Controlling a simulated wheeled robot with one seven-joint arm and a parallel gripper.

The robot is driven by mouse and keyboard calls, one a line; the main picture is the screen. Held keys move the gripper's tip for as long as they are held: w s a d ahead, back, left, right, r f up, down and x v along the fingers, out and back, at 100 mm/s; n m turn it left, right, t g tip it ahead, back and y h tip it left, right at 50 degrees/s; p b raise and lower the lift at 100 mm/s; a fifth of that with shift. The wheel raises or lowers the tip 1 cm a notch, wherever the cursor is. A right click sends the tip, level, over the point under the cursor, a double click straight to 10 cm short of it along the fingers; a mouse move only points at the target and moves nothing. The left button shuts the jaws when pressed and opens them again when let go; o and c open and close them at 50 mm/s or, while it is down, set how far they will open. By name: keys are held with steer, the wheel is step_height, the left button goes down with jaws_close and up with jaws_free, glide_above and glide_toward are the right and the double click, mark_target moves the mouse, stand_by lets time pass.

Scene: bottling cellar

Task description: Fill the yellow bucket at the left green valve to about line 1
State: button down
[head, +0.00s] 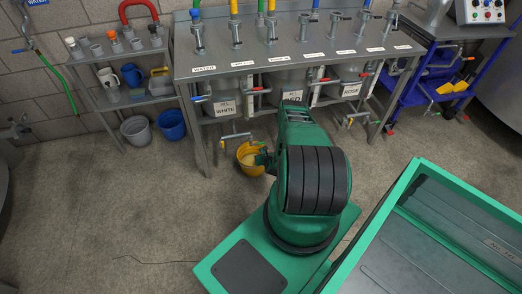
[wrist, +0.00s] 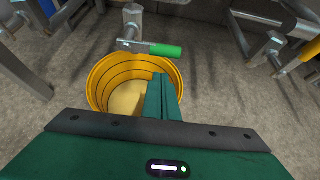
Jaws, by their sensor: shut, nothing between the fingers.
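The yellow bucket (head: 244,150) stands on the floor in front of the bench. In the wrist view the bucket (wrist: 98,72) shows several dark rings on its inner wall and a pale yellow surface low inside; I cannot read the line numbers. A valve with a green handle (wrist: 165,50) sits above the bucket's far rim, its handle pointing right. No stream shows under its spout. My gripper (wrist: 160,84) is shut and empty, its fingers over the bucket's right part, hiding some of the inside. In the head view my gripper (head: 263,158) is at the bucket's right side, partly hidden by my arm.
A steel bench (head: 290,65) with several labelled valves stands behind. Grey (head: 136,131) and blue (head: 171,124) buckets stand on the floor at left, below a shelf of jugs. A blue cart (head: 420,92) is at right. Floor at front left is free.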

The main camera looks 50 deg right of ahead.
steer(key=shift+w+r, duration=0.2)
steer(key=shift+r, duration=1.1)
